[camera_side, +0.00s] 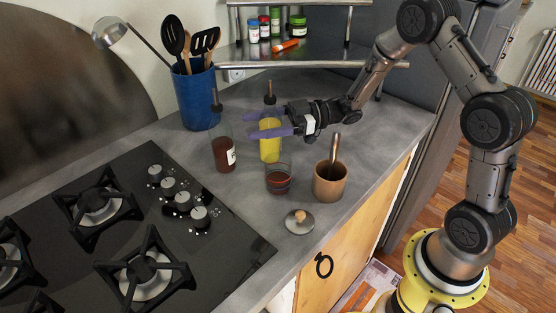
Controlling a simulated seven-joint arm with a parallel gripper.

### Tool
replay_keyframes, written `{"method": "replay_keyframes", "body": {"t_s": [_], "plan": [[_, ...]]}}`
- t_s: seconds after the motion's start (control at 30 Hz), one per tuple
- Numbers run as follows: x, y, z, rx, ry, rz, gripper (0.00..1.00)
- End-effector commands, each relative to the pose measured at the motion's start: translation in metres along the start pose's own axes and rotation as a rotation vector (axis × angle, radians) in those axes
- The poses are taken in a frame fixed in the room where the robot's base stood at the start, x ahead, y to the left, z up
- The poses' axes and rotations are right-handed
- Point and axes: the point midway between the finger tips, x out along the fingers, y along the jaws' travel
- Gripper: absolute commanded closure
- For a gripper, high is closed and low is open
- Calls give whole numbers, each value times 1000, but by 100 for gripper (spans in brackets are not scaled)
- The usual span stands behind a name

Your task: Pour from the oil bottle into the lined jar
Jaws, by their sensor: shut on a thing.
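The oil bottle (270,150) is a clear bottle of yellow liquid with a dark spout on top. It is upright, behind the jar, and looks to be standing on the counter. My gripper (258,125) reaches in from the right with its purple fingers on the oil bottle's upper part, shut on it. The lined jar (279,178) is a small clear glass in front of the oil bottle, with dark red liquid low inside. Any line on it is too small to make out.
A dark-red bottle (223,152) with a white label stands left of the oil bottle. A brown cup (330,182) with a utensil is right of the jar. A round lid (299,221) lies in front. A blue utensil crock (196,98) and shelf (300,52) are behind; the stove (130,225) is left.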

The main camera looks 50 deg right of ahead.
Motion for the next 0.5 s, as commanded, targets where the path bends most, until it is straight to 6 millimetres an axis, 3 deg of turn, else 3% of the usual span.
{"method": "replay_keyframes", "body": {"t_s": [0.5], "plan": [[-1,3,-8,-264,-11,1,100]]}}
